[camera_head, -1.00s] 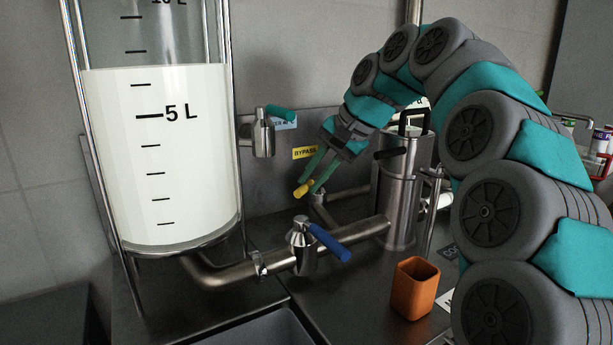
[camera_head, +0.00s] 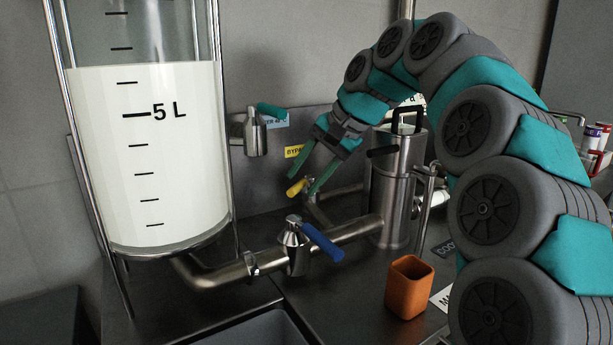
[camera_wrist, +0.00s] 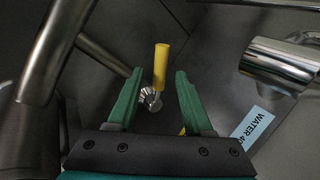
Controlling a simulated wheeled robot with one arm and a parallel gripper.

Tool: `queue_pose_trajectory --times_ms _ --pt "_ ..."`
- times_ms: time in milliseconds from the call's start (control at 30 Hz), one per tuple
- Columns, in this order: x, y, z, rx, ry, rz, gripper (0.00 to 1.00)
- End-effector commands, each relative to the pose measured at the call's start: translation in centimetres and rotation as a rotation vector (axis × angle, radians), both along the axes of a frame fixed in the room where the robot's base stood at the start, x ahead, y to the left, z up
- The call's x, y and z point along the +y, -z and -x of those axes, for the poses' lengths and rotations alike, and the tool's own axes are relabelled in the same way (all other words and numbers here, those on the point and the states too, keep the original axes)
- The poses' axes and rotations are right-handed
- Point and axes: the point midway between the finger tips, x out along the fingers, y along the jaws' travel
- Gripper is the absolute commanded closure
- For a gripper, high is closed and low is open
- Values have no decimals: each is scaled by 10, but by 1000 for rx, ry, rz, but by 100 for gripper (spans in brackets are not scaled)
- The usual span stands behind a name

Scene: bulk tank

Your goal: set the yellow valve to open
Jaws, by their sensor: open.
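The yellow valve's handle (camera_head: 297,187) is a short yellow grip on a pipe behind the blue-handled valve, below the BYPASS label (camera_head: 295,151). In the wrist view the yellow handle (camera_wrist: 161,65) stands lengthwise in the picture, running up from a round metal valve body (camera_wrist: 150,98). My gripper (camera_head: 303,184) is open, with its green fingers on either side of the yellow handle. In the wrist view my gripper (camera_wrist: 158,76) shows a gap between the handle and each finger. Part of the valve's pipe is hidden behind the front pipework.
A blue-handled valve (camera_head: 322,241) sits on the front pipe. A teal-handled water tap (camera_head: 256,134) is on the wall panel. A tank of white liquid (camera_head: 150,160) stands left, a steel cylinder (camera_head: 393,205) right. An orange cup (camera_head: 409,287) stands on the counter.

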Motion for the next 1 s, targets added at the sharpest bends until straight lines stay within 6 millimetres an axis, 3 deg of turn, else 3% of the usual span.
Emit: queue_pose_trajectory --times_ms 267,667,1000 --pt "-10 -16 4 -1 1 -1 49" --pt "-36 -60 15 0 1 0 49" --pt "-39 -63 17 0 0 0 49"
